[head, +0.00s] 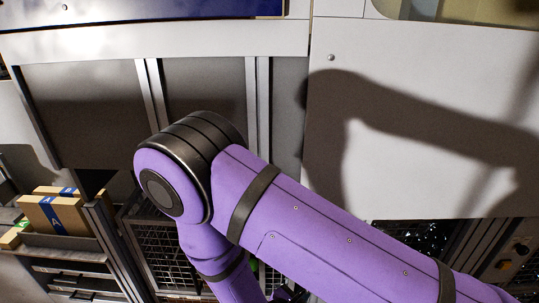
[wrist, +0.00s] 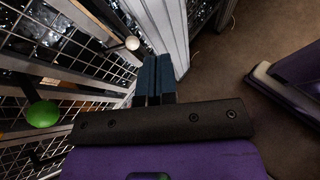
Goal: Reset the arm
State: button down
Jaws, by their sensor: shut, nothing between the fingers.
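My gripper (wrist: 153,80) shows in the wrist view with its two dark blue fingers pressed together. Nothing is between them. The fingertips point toward a light grey upright post beside a wire mesh panel; whether they touch the post I cannot tell. In the head view my purple arm, bent at its dark-banded elbow, crosses the lower middle and right. The gripper itself is hidden or out of frame there.
Wire mesh (head: 164,253) and a grey post (wrist: 178,35) stand close to the arm. A green ball-shaped knob (wrist: 42,113) and a white knob (wrist: 132,43) stick out by the mesh. Brown boxes with blue bands (head: 49,216) sit on a rack at left. Open floor (wrist: 235,75) lies right.

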jog(key=w+d+r+m+g, duration=0.2)
jog(key=d+r+m, duration=0.25)
jog(key=r, duration=0.55)
jog(key=w+d+r+m+g+y, duration=0.1)
jog(key=d+r+m+g, duration=0.2)
jog(key=r+m, duration=0.45)
jog(key=w+d+r+m+g, duration=0.2)
jog(key=d+r+m, duration=0.15)
jog(key=r, duration=0.75)
jog(key=s+d+r+m+t+y, duration=0.1)
jog(key=s+d+r+m+y, duration=0.2)
jog(key=s+d+r+m, duration=0.2)
jog(key=s+d+r+m+t+y, duration=0.2)
jog(key=s+d+r+m+y, duration=0.2)
jog(key=s+r, duration=0.7)
notch_tip(320, 180, up, 5)
jog(key=shift+d+m+y, duration=0.3)
jog(key=shift+d+m, duration=0.25)
jog(key=shift+m, duration=0.3)
jog(key=shift+w, duration=0.1)
